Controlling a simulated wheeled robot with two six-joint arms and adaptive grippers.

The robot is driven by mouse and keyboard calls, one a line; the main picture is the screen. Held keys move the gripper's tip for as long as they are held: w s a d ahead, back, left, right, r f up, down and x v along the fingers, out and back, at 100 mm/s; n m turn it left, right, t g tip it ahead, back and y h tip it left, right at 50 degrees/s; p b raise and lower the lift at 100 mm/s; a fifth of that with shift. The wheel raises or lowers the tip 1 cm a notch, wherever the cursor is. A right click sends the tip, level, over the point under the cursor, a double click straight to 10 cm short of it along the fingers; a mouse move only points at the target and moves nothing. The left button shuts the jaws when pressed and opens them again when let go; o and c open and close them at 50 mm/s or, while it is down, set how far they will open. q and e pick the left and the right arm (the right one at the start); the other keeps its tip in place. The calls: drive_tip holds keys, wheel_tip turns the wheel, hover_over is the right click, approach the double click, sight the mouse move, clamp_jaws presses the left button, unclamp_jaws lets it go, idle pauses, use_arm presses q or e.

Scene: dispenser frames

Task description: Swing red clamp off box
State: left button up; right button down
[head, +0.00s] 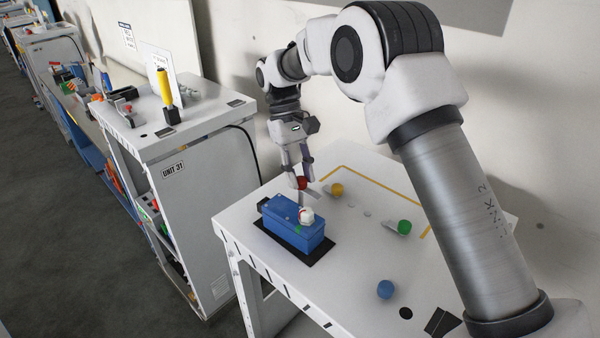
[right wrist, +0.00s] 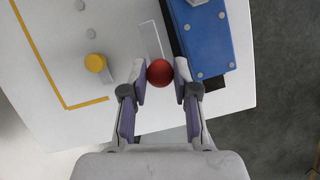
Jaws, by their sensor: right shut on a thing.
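The red clamp's round knob (right wrist: 160,73) is between the fingertips of my right gripper (right wrist: 159,86), which is shut on it. In the head view the red knob (head: 301,183) shows at the tips of the right gripper (head: 299,176), just behind the blue box (head: 290,222). A flat light bar (right wrist: 150,41) lies by the knob in the wrist view, beside the box's edge; I cannot tell exactly how it joins the knob. The blue box also shows in the wrist view (right wrist: 207,45) and sits on a black pad (head: 318,250). My left gripper is not in view.
A yellow knob (head: 337,189), a green knob (head: 404,227) and a blue knob (head: 385,289) stand on the white table (head: 345,270). A white knob (head: 306,216) is on the box. The unit with a yellow-handled object (head: 164,90) stands at left.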

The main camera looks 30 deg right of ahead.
drive_tip(key=shift+f, duration=0.1)
drive_tip(key=c, duration=0.9)
unclamp_jaws()
drive_tip(key=shift+w, duration=0.1)
drive_tip(key=v, duration=1.2)
